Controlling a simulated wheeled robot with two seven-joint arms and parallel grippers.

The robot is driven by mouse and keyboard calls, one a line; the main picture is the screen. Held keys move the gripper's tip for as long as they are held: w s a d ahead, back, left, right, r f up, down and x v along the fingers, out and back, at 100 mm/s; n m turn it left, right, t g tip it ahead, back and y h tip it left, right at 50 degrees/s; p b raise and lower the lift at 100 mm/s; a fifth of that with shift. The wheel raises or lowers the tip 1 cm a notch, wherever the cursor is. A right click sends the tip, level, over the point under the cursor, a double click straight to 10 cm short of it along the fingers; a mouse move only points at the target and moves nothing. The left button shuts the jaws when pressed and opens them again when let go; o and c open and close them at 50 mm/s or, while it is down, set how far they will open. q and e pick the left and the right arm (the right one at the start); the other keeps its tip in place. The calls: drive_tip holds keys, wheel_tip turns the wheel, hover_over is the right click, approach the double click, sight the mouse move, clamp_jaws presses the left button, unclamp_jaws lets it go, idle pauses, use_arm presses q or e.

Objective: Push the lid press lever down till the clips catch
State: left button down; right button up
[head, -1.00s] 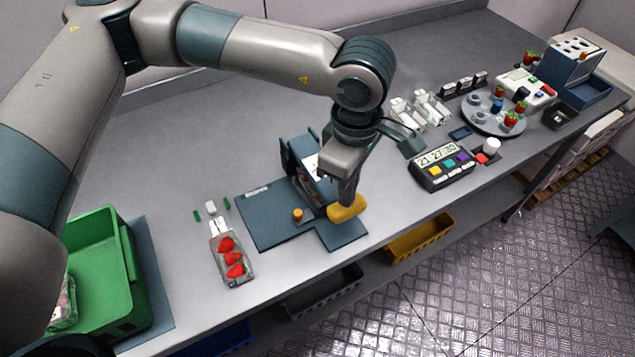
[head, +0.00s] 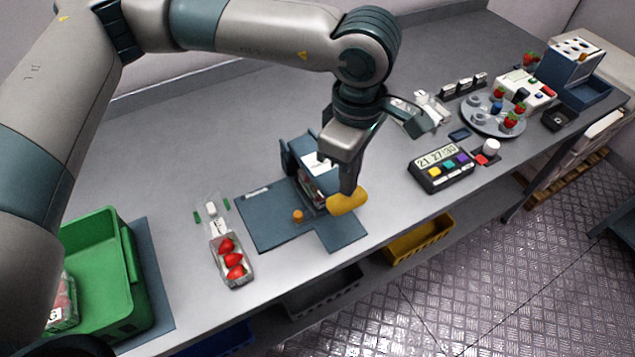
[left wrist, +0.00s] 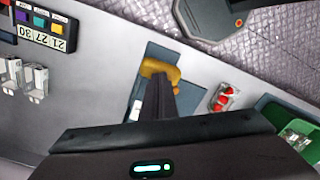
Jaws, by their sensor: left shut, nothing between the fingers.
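The lid press (head: 265,218) stands on the bench, with a flat dark blue base, an upright blue frame and a small orange knob (head: 298,215). A clear punnet (head: 312,188) shows partly inside the frame, half hidden by my arm. The lever's yellow handle (head: 347,204) is low at the front right of the press, over the base; it also shows in the left wrist view (left wrist: 160,67). My left gripper (head: 350,188) is shut and empty, pointing down with its fingertips at the handle. Whether they touch, and the clips' state, I cannot tell. My right gripper is not in view.
An open punnet of strawberries (head: 233,262) lies left of the press, with a green crate (head: 103,265) further left. A timer (head: 440,168) stands to the right, and a round grey tray (head: 485,123) beyond it. The bench's front edge is close to the press base.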

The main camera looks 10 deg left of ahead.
use_arm(q)
drive_tip(key=shift+r, duration=2.6)
drive_tip(key=shift+p, duration=0.3)
